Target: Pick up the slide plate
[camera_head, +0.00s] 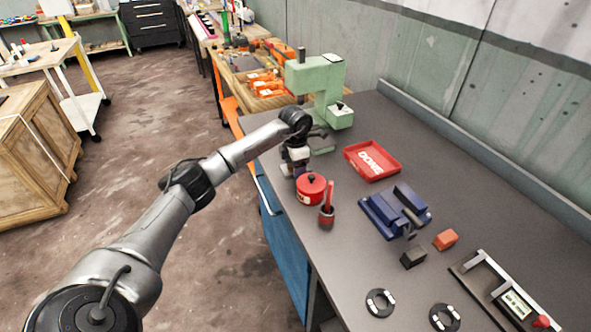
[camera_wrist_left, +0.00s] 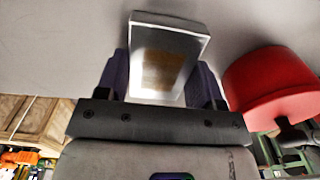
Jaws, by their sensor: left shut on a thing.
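A shiny silver plate (camera_wrist_left: 165,62) with a brownish patch on its face, which I take as the slide plate, sits between the two dark purple fingers of my left gripper (camera_wrist_left: 162,80) in the left wrist view. The fingers are shut on its sides. In the head view my left gripper (camera_head: 299,168) points down at the left edge of the grey bench, just behind a red round pot (camera_head: 311,190). The plate is hard to make out there. The pot also shows close on the right in the left wrist view (camera_wrist_left: 270,88). My right gripper is not in view.
The grey bench (camera_head: 352,264) also holds a green press (camera_head: 318,82), a red tray (camera_head: 372,160), a blue vise (camera_head: 394,210), a red-handled tool in a small cup (camera_head: 327,216), an orange block (camera_head: 445,239), a dark block (camera_head: 413,258) and two black rings (camera_head: 380,302). A wall stands behind.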

